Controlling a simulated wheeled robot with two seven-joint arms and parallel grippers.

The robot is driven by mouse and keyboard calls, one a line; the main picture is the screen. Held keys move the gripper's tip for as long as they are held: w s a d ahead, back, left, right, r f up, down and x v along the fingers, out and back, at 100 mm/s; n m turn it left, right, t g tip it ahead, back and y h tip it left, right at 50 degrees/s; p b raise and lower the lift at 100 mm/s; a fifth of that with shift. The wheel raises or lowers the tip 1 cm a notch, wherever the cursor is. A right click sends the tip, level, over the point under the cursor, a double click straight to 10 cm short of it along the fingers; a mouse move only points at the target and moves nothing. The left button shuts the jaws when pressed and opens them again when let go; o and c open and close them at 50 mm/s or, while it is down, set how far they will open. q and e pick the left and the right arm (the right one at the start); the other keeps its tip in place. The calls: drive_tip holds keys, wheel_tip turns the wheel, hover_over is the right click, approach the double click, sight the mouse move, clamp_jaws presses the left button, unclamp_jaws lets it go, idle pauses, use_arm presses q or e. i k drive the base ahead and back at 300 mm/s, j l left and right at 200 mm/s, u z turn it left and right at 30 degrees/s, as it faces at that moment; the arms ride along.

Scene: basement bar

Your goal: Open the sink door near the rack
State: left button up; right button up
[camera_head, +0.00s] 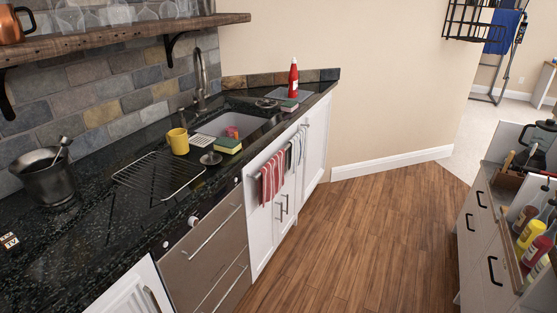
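The white sink cabinet stands under the sink (240,112). Its left door (261,238) is on the side nearer the rack and looks shut. The right door (293,188) beside it also looks shut. Two upright metal handles (281,210) sit close together near the line between the doors. A red striped towel (271,180) hangs over the upper part of the left door, and a pale towel (298,150) hangs over the right one. Neither gripper is in view.
The wooden floor (345,230) in front of the cabinet is clear. Steel drawers (205,240) stand left of the sink cabinet. A yellow mug (178,141) and a metal bucket (48,180) stand on the dark counter. Drawers (482,240) with bottles above stand at the right.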

sight(262, 225)
drive_tip(key=i+l+z, duration=0.1)
drive_tip(key=i, duration=0.5)
drive_tip(key=i+l+z, duration=0.1)
drive_tip(key=i+l, duration=0.15)
drive_tip(key=i, duration=0.3)
